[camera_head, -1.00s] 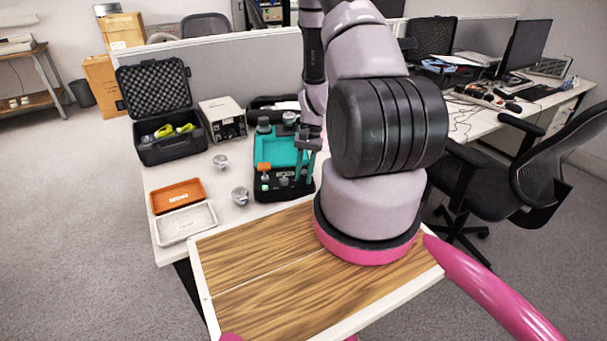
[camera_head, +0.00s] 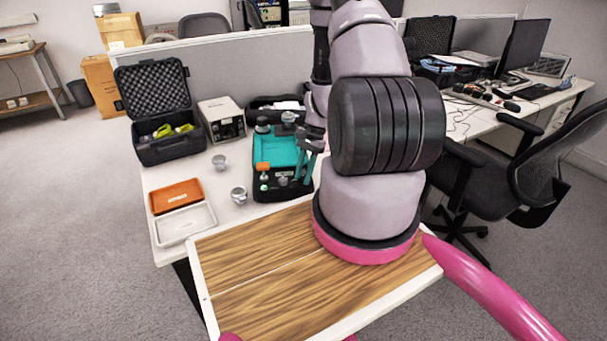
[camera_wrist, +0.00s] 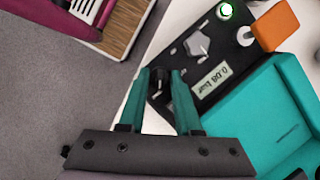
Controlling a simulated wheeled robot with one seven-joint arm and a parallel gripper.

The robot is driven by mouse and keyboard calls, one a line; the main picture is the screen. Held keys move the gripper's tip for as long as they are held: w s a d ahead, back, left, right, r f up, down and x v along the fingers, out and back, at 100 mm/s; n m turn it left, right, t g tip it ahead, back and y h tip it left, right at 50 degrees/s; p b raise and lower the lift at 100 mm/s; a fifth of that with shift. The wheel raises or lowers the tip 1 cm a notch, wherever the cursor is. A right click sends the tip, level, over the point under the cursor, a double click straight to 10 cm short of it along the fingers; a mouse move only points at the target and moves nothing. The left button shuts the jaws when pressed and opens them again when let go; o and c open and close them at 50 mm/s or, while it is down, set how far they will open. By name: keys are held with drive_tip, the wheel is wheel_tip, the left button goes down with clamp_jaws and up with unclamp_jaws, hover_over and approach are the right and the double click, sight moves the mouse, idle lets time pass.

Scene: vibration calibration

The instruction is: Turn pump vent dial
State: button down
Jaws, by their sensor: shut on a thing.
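The pump unit has a teal tray (camera_head: 284,148) in a black housing and stands on the white table. In the wrist view its black panel carries a small display reading 0.08 bar (camera_wrist: 211,80), a grey knob (camera_wrist: 198,45), a lit green button (camera_wrist: 225,11) and an orange part (camera_wrist: 275,26). My gripper (camera_wrist: 160,80) has teal fingers, one on each side of a small black dial (camera_wrist: 157,90) at the panel's corner, shut on it. In the head view my gripper (camera_head: 305,178) reaches down at the panel's right end; the dial cannot be made out there.
Left of the pump stand two small metal pieces (camera_head: 239,195), an orange tray (camera_head: 176,196) and a white tray (camera_head: 186,223). Behind are an open black case (camera_head: 170,147) and a beige instrument box (camera_head: 222,119). A wood-topped surface (camera_head: 270,277) lies in front.

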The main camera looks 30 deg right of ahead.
drive_tip(key=c, duration=0.6)
unclamp_jaws()
drive_tip(key=v, duration=1)
drive_tip(key=shift+r, duration=0.4)
drive_tip(key=shift+w+d, duration=0.1)
drive_tip(key=shift+d, duration=0.05)
